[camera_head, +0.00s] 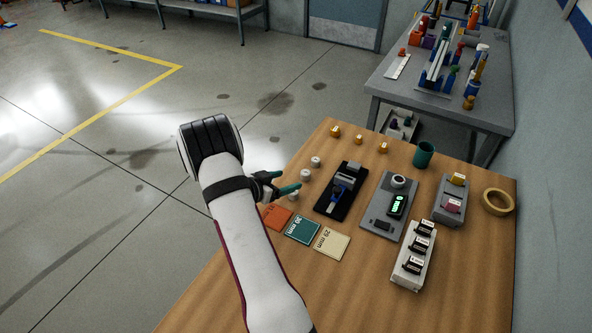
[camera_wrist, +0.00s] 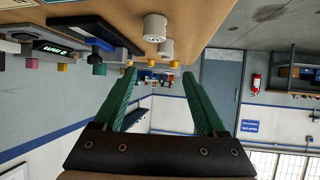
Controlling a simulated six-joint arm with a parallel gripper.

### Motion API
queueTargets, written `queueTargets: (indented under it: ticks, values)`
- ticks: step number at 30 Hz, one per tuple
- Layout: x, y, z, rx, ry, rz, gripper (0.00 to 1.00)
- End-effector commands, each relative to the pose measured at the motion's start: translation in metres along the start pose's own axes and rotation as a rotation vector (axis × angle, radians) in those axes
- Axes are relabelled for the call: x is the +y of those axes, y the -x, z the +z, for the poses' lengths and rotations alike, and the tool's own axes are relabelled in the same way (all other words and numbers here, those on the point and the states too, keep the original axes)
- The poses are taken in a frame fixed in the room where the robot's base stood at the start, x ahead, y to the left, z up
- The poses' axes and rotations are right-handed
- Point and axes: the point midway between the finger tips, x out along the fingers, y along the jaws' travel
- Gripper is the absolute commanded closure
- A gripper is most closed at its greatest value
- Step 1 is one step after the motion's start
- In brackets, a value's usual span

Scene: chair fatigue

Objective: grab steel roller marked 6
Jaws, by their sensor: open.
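Several small pale steel rollers stand along the left edge of the wooden table. In the head view, one roller (camera_head: 315,161) is furthest back, and another roller (camera_head: 305,174) is closer to my gripper (camera_head: 289,180). In the wrist view, which is upside down, a near roller (camera_wrist: 155,27) and a farther roller (camera_wrist: 166,48) hang at the top. I cannot read a 6 on any of them. My gripper also shows in the wrist view (camera_wrist: 160,76), with green fingers apart and nothing between them. It is just beside the rollers at the table's left edge.
Brass rollers (camera_head: 360,139) stand at the back. Orange (camera_head: 276,218), green (camera_head: 302,229) and cream (camera_head: 332,244) cards lie in front. A black fixture (camera_head: 341,191), a grey device with a lit display (camera_head: 397,205), a green cup (camera_head: 423,154) and a tape roll (camera_head: 498,202) stand rightward.

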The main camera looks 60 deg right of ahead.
Motion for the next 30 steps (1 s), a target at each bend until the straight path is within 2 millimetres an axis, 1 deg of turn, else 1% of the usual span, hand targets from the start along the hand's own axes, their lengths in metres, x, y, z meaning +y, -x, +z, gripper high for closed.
queueTargets:
  ticks: [1, 3, 6, 8, 10, 15, 18, 24, 29, 30]
  values:
    - [0.001, -0.015, 0.001, -0.002, -0.002, 0.004, 0.27]
    - [0.001, -0.033, 0.001, -0.001, -0.002, 0.002, 0.27]
    - [0.0, -0.051, 0.001, -0.001, -0.001, -0.001, 0.27]
    - [-0.001, -0.057, 0.001, -0.001, -0.001, -0.002, 0.27]
    - [-0.002, -0.067, 0.002, -0.002, -0.001, -0.002, 0.27]
    - [-0.008, -0.1, 0.006, -0.003, -0.002, -0.003, 0.27]
    - [-0.008, -0.11, 0.006, -0.003, 0.0, -0.005, 0.27]
    - [-0.009, -0.11, 0.006, -0.003, 0.0, -0.006, 0.27]
    - [-0.009, -0.11, 0.006, -0.003, 0.0, -0.006, 0.55]
    - [-0.009, -0.11, 0.006, -0.003, 0.0, -0.006, 0.63]
